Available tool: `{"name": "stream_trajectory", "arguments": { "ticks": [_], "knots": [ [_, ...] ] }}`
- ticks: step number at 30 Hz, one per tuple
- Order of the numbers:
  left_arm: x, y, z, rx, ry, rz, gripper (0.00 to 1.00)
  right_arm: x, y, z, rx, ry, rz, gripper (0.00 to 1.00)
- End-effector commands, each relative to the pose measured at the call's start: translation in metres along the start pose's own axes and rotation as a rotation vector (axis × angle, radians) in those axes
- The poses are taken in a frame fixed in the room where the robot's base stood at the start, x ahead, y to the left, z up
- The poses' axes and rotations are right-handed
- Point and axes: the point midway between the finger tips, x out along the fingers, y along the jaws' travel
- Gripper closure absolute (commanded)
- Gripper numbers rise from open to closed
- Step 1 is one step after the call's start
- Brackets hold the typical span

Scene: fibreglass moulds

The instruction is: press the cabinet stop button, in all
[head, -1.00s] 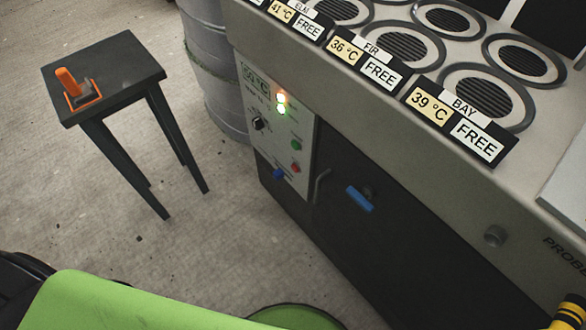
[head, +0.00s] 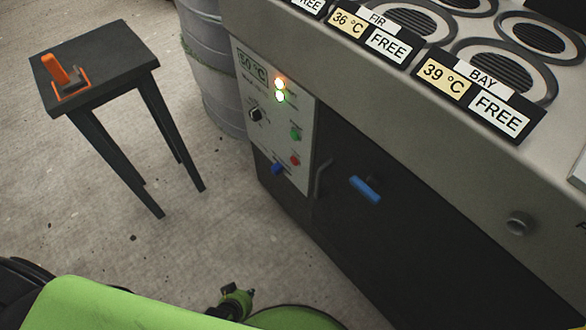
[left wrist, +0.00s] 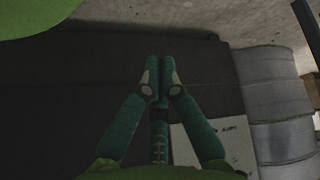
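The cabinet's pale control panel (head: 270,115) faces me in the head view. A small red button (head: 295,160) sits low on its right side, below a green button (head: 296,134). I cannot read the labels beside them. My left gripper (head: 241,298) shows low in the head view, apart from the cabinet and below the panel in the picture. In the left wrist view the fingers of my left gripper (left wrist: 158,72) meet at their tips, with nothing between them. Part of the white panel (left wrist: 196,145) shows there behind the right finger. My right gripper is out of view.
A dark stool (head: 110,80) with an orange-handled tool (head: 64,78) stands left. Grey drums (head: 212,75) stand behind the cabinet's left end. A blue handle (head: 366,189) sticks out from the dark cabinet front (head: 400,240). Floor (head: 215,225) between stool and cabinet is clear.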

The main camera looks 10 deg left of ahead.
Motion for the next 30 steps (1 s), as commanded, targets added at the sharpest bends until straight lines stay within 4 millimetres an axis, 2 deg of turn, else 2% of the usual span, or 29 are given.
{"name": "stream_trajectory", "arguments": {
  "ticks": [1,3,8,13,18,21,24,30],
  "knots": [
    [0.019,0.006,-0.02,-0.045,0.074,0.018,1.0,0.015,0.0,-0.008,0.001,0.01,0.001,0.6],
    [0.029,0.013,-0.052,-0.108,0.171,0.043,1.0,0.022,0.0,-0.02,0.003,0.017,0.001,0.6],
    [0.04,0.028,-0.13,-0.27,0.407,0.115,1.0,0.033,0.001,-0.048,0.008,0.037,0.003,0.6],
    [0.031,0.035,-0.213,-0.462,0.676,0.217,1.0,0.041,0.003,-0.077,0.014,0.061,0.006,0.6],
    [0.001,0.031,-0.28,-0.66,0.929,0.339,1.0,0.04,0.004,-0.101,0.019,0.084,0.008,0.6],
    [-0.019,0.026,-0.305,-0.748,1.037,0.4,1.0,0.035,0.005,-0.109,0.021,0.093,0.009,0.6],
    [-0.035,0.022,-0.319,-0.807,1.107,0.442,1.0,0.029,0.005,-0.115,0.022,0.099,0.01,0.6],
    [-0.048,0.019,-0.33,-0.85,1.153,0.472,1.0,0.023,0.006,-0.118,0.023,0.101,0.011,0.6]
  ]
}}
